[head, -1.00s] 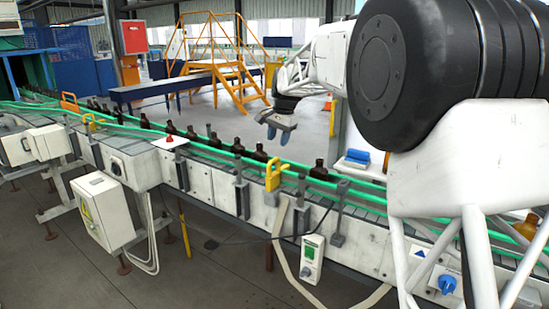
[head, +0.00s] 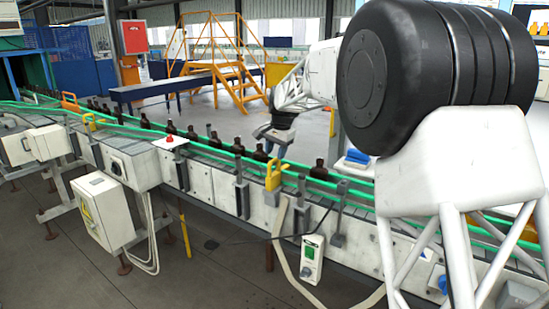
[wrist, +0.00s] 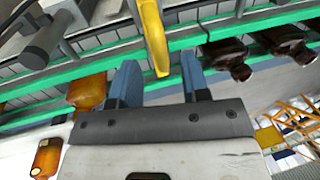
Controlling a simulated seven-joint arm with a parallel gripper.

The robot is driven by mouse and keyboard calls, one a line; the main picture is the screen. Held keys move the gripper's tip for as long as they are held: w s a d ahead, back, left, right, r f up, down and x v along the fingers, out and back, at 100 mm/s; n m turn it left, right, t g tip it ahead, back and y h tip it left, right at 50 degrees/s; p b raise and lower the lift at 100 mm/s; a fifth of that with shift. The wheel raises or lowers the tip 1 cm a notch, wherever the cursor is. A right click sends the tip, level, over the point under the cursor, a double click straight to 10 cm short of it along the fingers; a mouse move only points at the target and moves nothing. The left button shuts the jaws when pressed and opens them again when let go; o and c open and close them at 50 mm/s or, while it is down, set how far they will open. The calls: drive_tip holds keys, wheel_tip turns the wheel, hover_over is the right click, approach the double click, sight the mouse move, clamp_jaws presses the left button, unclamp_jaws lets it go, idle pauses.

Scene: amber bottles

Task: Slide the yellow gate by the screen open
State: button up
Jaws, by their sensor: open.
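Several yellow gates stand along the green-railed conveyor. The nearest yellow gate (head: 273,178) is at the middle of the head view; two more, a second gate (head: 91,121) and a third gate (head: 69,101), are farther left. In the wrist view the near gate's yellow bar (wrist: 153,38) comes down from the top, its end between my blue fingers. My gripper (head: 274,150) is just above and behind this gate in the head view, and its fingers (wrist: 160,82) are apart with nothing clamped. I cannot tell whether they touch the bar.
Dark bottles (head: 190,133) line the conveyor (head: 150,127); two lie close right of my fingers in the wrist view. Amber bottles (wrist: 88,92) are on the left there. A screen (head: 537,22) is at top right. Yellow stairs (head: 235,70) stand behind.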

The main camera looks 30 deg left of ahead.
sight(278, 170)
drive_tip(key=shift+a+f, duration=0.25)
drive_tip(key=shift+f, duration=1)
clamp_jaws()
